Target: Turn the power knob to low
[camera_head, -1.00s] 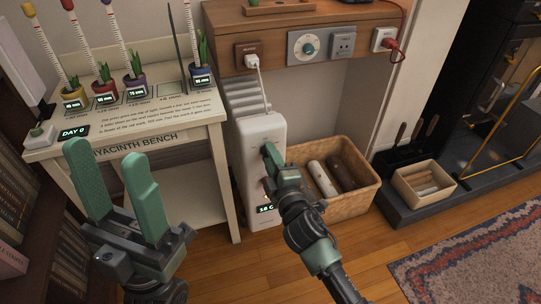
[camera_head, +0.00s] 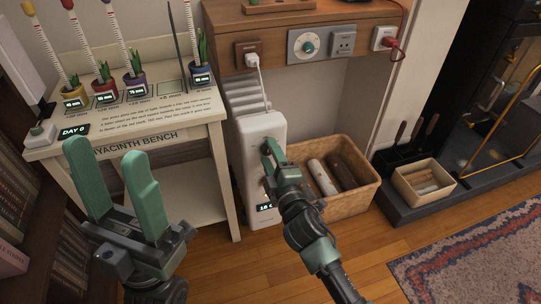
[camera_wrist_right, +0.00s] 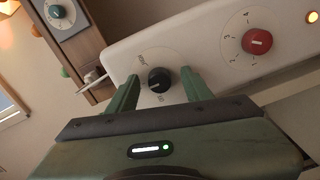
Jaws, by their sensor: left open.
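A white upright heater (camera_head: 262,128) stands on the floor under the wall shelf, with a lit display (camera_head: 266,207) low on its side. In the right wrist view its panel (camera_wrist_right: 205,50) carries a black knob (camera_wrist_right: 159,80) with small, hard-to-read markings and a red knob (camera_wrist_right: 257,41) on a numbered dial. My right gripper (camera_wrist_right: 160,82) is open, its fingers apart on either side of the black knob; I cannot tell whether they touch it. It also shows at the heater in the head view (camera_head: 270,150). My left gripper (camera_head: 107,155) is open and empty in front of the bench.
A hyacinth bench (camera_head: 150,122) with several pots stands left of the heater. A wicker basket (camera_head: 352,203) with rolled items stands close on its right. The shelf (camera_head: 300,20) above has sockets and a dial plate (camera_head: 308,46). An orange light (camera_wrist_right: 313,17) glows on the panel.

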